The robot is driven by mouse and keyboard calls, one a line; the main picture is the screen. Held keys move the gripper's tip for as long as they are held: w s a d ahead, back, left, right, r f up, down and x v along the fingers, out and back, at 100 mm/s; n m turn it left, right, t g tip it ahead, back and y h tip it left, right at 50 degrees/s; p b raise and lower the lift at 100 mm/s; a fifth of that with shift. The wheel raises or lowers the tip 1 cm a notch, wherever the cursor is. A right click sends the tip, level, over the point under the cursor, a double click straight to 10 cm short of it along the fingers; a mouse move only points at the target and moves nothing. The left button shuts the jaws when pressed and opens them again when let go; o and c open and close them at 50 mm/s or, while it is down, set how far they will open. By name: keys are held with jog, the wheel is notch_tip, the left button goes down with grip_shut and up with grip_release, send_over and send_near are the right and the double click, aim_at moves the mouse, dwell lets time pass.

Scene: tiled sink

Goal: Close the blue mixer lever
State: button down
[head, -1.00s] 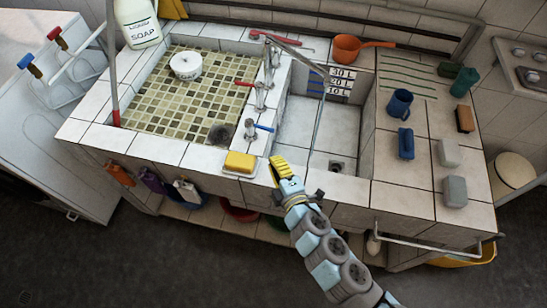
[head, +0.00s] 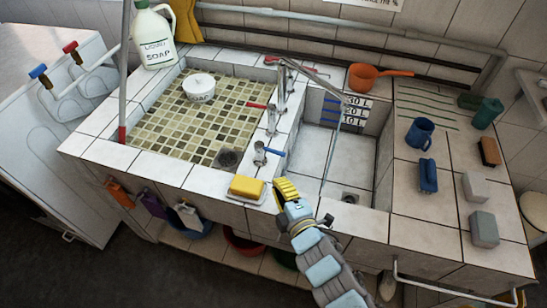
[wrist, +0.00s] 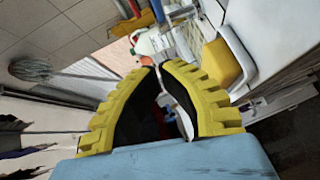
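The blue mixer lever (head: 275,153) sticks out to the right from the small chrome tap (head: 260,154) on the tiled divider between the two basins. A second tap behind it has a red lever (head: 258,106) pointing left. My gripper (head: 285,188), with yellow ridged fingers, is in front of the blue lever and apart from it, just right of the yellow sponge. In the wrist view my gripper's fingertips (wrist: 157,67) come together with nothing held between them. I cannot make out the blue lever clearly in the wrist view.
The yellow sponge (head: 246,186) lies on a white dish at the front edge; it also shows in the wrist view (wrist: 222,62). A swivel spout (head: 333,145) crosses above the right basin. A soap bottle (head: 153,38) stands back left. The left basin holds a white tub (head: 199,87).

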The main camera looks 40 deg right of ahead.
send_near(267, 148)
jog(key=w, duration=0.2)
jog(key=w+a, duration=0.1)
jog(key=w, duration=0.1)
jog(key=shift+w+d+f, duration=0.15)
jog(key=shift+w+d, duration=0.15)
jog(key=shift+d, duration=0.5)
jog(key=shift+w+d+f, duration=0.15)
jog(key=shift+w+d, duration=0.15)
jog(key=shift+d, duration=0.5)
jog(key=shift+w+a, duration=0.1)
